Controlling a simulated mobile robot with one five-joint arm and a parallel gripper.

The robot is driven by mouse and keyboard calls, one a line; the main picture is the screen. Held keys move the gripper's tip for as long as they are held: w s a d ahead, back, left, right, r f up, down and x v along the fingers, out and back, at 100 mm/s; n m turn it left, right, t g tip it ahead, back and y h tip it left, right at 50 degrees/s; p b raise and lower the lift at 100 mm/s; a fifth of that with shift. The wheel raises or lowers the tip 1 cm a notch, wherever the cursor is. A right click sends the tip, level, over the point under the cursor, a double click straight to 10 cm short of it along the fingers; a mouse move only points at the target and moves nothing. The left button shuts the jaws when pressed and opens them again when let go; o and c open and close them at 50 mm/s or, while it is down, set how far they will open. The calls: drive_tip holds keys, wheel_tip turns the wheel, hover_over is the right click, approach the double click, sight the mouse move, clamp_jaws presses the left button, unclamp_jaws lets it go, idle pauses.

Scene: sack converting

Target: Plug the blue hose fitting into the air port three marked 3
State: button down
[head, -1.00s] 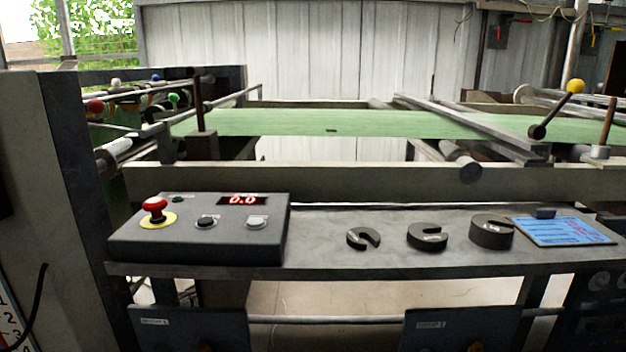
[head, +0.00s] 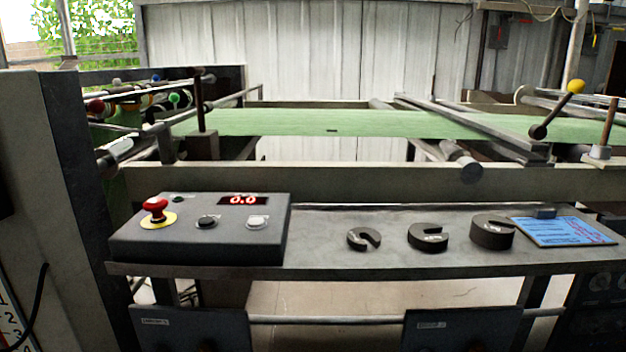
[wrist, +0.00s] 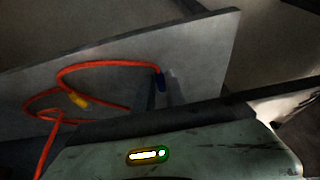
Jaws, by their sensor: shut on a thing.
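In the wrist view, my gripper (wrist: 165,88) is shut on the blue hose fitting (wrist: 161,80), partly hidden between the dark fingers. An orange hose (wrist: 105,65) runs from the fitting to the left and loops back, with a yellow piece (wrist: 78,99) on it. A grey panel lies behind the fitting. Air port three does not show clearly in either view. The head view does not show my gripper.
The head view shows a shelf (head: 400,275) with a control box (head: 200,245), several slotted dark weights and a blue card (head: 565,231). A white plate with numerals (head: 12,318) is at lower left, cut by the frame.

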wheel_tip(320, 180, up, 5)
drive_tip(key=p, duration=0.5)
